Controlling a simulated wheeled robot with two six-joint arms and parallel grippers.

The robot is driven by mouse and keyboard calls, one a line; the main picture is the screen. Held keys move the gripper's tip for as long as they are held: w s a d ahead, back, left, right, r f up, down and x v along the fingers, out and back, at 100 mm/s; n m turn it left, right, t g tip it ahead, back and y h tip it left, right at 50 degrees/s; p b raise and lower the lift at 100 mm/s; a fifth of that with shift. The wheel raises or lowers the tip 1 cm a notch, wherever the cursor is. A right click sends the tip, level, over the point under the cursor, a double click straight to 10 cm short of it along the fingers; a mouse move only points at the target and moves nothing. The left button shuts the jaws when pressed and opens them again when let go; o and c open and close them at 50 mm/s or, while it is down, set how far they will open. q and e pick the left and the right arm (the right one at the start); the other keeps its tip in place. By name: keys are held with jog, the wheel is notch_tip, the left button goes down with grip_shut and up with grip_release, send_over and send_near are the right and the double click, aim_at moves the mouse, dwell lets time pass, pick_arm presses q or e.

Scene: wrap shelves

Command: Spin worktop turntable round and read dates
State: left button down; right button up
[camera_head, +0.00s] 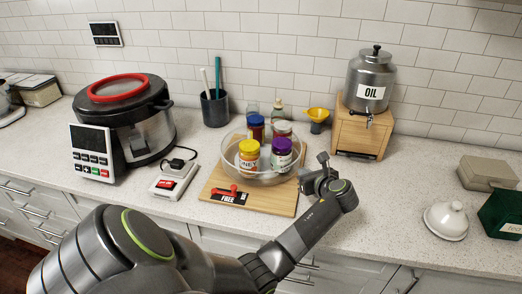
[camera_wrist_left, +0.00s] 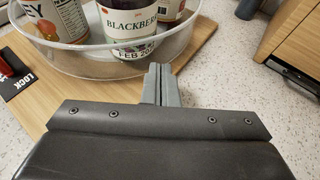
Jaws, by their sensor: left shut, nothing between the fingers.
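The clear turntable (camera_head: 262,177) with a raised rim stands on a wooden board (camera_head: 285,205) and holds several jars. A yellow-lidded jar (camera_head: 249,155) and a purple-lidded jar (camera_head: 281,154) are in front; blue and red lids are behind. In the left wrist view the blackberry jar (camera_wrist_left: 130,25) shows a date label starting "FEB 202", its end cut off. A red lever (camera_head: 228,189) sits by a black plate reading FREE; LOCK shows in the left wrist view. My left gripper (camera_head: 322,160) is shut and empty, just right of the turntable's rim, its fingertips (camera_wrist_left: 160,72) close to it. My right gripper is out of view.
A steel oil dispenser (camera_head: 370,80) on a wooden stand (camera_head: 360,130) is close on the right. A yellow funnel (camera_head: 318,115) and small bottles are behind. A large cooker (camera_head: 140,120) and a switch box (camera_head: 174,180) are left.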

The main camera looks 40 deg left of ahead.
aim_at(290, 171)
pick_arm(q)
jog(key=shift+s+a+p, duration=0.1)
jog(key=shift+a+p, duration=0.35)
jog(key=shift+a, duration=0.35)
jog(key=shift+s+r+p, duration=0.1)
jog(key=shift+s+p, duration=0.2)
jog(key=shift+p, duration=0.2)
jog(key=shift+s+d+p, duration=0.1)
jog(key=shift+s+p, duration=0.8)
jog(key=shift+p, duration=0.05)
jog(key=shift+s, duration=0.1)
